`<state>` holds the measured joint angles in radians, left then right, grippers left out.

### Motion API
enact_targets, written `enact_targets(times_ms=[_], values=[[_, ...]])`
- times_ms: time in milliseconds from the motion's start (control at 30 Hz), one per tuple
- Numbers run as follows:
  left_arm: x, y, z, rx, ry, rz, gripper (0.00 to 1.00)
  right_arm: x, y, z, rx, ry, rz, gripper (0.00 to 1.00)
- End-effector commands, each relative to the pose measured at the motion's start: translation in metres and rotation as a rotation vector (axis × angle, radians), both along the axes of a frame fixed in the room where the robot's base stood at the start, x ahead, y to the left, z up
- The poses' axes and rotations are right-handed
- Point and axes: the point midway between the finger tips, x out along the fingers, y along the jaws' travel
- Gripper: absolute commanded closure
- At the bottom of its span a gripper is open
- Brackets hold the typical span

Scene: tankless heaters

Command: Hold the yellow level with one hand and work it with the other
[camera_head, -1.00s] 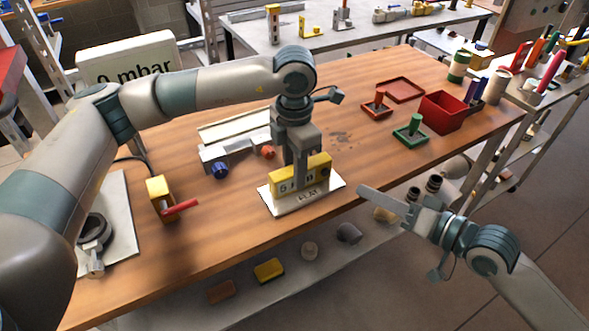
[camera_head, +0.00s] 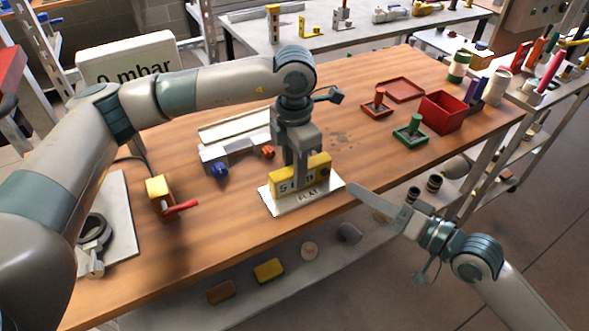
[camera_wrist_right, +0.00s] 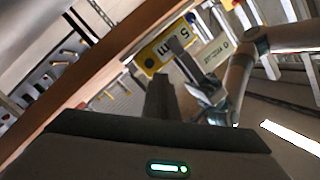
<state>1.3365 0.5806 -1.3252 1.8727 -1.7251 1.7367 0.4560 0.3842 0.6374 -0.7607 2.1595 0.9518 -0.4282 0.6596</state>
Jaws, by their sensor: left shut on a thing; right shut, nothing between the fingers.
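My right gripper (camera_head: 353,189) is shut and empty. Its tips are just right of the plate, by the table edge, apart from the level.
A yellow block with a red lever (camera_head: 160,190) stands to the left. A grey device with blue and red knobs (camera_head: 230,150) lies behind the level. Red and green stands (camera_head: 410,131) and a red bin (camera_head: 444,112) are at the right. A sign (camera_head: 128,65) reads "0 mbar".

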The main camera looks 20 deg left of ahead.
Motion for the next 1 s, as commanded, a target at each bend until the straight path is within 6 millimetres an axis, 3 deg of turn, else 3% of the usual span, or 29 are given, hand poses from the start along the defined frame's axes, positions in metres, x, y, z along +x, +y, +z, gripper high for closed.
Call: enact_targets(times_ms=[200,400,700,1000], values=[[0.000,0.000,0.000,0.000,0.000,0.000,1.00,-0.010,0.032,0.007,0.276,0.038,-0.046,1.00],[0.000,0.000,0.000,0.000,0.000,0.000,1.00,-0.015,0.044,0.012,0.587,0.083,-0.167,1.00],[0.000,0.000,0.000,0.000,0.000,0.000,1.00,-0.023,0.026,-0.008,0.980,0.147,-0.462,1.00],[0.000,0.000,0.000,-0.001,-0.001,0.000,1.00,-0.036,0.005,-0.034,1.155,0.175,-0.676,1.00]])
